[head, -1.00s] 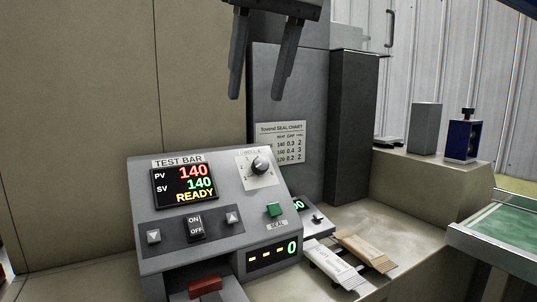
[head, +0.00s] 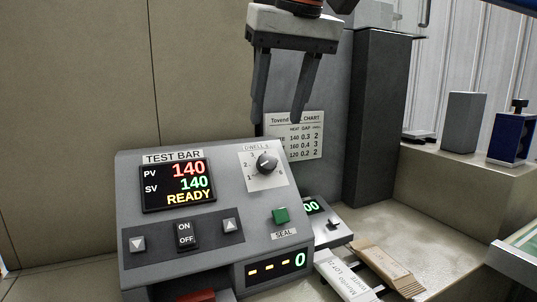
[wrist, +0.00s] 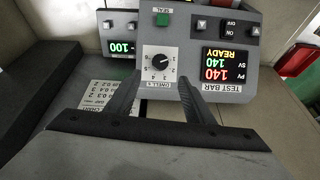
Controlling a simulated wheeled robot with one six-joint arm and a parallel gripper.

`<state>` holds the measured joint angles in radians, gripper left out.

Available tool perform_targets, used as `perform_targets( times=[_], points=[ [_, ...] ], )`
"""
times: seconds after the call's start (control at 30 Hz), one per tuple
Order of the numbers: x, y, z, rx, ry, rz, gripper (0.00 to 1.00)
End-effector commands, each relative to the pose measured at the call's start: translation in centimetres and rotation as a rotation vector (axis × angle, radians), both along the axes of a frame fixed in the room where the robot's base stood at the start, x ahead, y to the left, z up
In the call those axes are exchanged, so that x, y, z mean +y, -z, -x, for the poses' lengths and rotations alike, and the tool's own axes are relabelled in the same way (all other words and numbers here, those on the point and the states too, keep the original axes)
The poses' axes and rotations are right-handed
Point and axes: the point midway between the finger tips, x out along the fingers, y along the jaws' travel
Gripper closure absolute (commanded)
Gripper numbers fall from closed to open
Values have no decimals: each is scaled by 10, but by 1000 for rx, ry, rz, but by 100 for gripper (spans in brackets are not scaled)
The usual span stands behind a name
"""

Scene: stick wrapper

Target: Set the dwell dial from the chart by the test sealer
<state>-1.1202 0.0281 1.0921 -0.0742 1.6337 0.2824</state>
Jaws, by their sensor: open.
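The dwell dial (head: 266,164) is a dark round knob on a white numbered plate, at the upper right of the grey TEST BAR sealer (head: 225,200). In the wrist view the dial (wrist: 160,61) appears upside down; its pointer seems near 1, though the exact mark is hard to read. The seal chart (head: 310,150) is on the wall behind, partly covered by a finger. Its 140 row reads 0.3 and 2. My gripper (head: 278,118) is open and empty, above the dial in the head view. In the wrist view its fingers (wrist: 158,82) flank the dial plate's lower part.
The sealer display (head: 178,183) reads PV 140, SV 140, READY. A green SEAL button (head: 281,215) is below the dial. A small unit with a green display (head: 312,207) and stick packets (head: 380,270) lie to the right. A dark column (head: 380,120) stands behind.

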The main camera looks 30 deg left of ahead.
Motion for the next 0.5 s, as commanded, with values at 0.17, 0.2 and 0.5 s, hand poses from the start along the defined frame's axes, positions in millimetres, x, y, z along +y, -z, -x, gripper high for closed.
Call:
perform_targets(
  times=[0.17, 0.2, 0.5],
  points=[
    [9, 30, -7, 0, 0, 1, 52],
    [11, 37, -9, 1, 0, 2, 52],
    [26, 80, -20, 1, 0, 2, 52]
  ],
)
